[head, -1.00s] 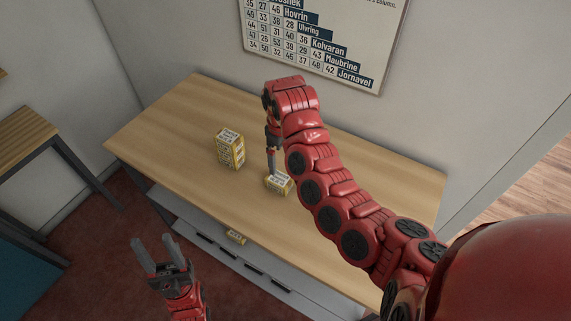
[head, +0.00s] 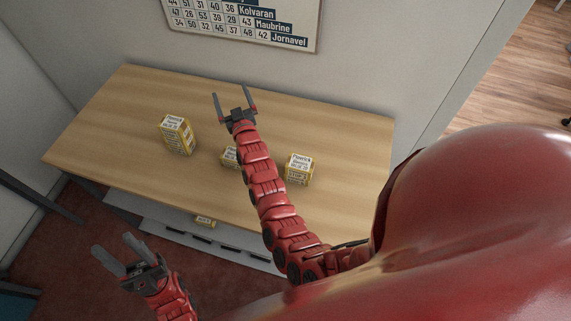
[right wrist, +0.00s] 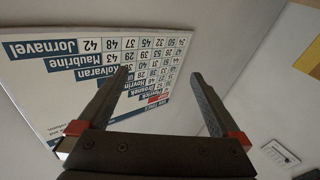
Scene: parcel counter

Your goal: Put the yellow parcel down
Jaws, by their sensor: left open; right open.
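Three yellow parcels with white labels stand on the wooden counter (head: 330,130). A tall yellow parcel (head: 177,135) is at the left. A second yellow parcel (head: 229,157) is in the middle, partly hidden behind my right arm. A third yellow parcel (head: 298,169) is to the right of that arm. I cannot tell which one the task means. My right gripper (head: 235,102) is open and empty above the counter, apart from the parcels. It also shows open and empty in the right wrist view (right wrist: 160,85). My left gripper (head: 117,258) is open and empty in front of the counter.
A small yellow parcel (head: 205,221) lies on the grey shelf (head: 160,233) below the counter's front edge. A chart (head: 245,22) hangs on the wall behind. The counter's back and right parts are clear.

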